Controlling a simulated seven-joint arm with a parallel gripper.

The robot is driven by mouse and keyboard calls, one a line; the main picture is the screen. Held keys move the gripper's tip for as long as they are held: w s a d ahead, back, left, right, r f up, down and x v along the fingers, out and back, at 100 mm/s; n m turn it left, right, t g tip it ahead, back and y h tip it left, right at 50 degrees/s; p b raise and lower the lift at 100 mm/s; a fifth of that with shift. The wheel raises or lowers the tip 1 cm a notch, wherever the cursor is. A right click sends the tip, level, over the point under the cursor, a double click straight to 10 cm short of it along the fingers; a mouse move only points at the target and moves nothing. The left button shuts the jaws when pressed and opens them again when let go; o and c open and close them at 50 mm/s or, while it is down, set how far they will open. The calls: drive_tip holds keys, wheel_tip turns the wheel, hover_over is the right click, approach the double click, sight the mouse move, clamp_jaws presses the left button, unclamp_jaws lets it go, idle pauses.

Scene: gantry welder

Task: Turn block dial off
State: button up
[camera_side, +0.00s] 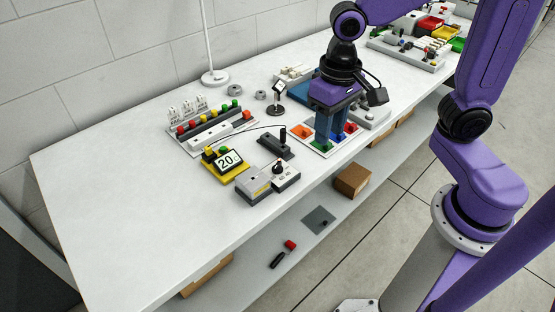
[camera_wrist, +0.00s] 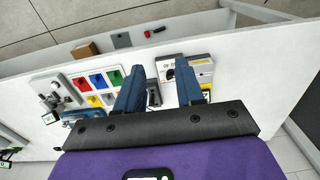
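The block with the dial is a white box (camera_side: 287,178) joined to a grey block (camera_side: 253,186) with a yellow strip, near the table's front edge. Its black dial (camera_side: 278,167) stands on the white part; a small red spot shows near it. In the wrist view the dial (camera_wrist: 170,74) shows just left of the right finger, beside small printed letters. Its exact pointer position is too small to tell. My gripper (camera_side: 330,137) is open and empty, its blue fingers pointing down over the colored tray, right of the block. In the wrist view my gripper (camera_wrist: 159,65) shows both fingers apart.
The tray (camera_side: 309,148) with colored squares lies under my fingers. A black lever device (camera_side: 274,146) stands between tray and block. A yellow display unit (camera_side: 226,168) reading 20 sits left of the block. A button row (camera_side: 212,127) stands behind. The table's left end is clear.

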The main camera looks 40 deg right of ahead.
sight(277, 164)
drive_tip(key=w+a+f+m, duration=0.1)
drive_tip(key=w+m, duration=1.2)
drive_tip(key=w, duration=0.1)
drive_tip(key=f, duration=1.7)
drive_tip(key=shift+s+f, duration=0.15)
drive_tip(key=shift+s, duration=0.05)
clamp_jaws()
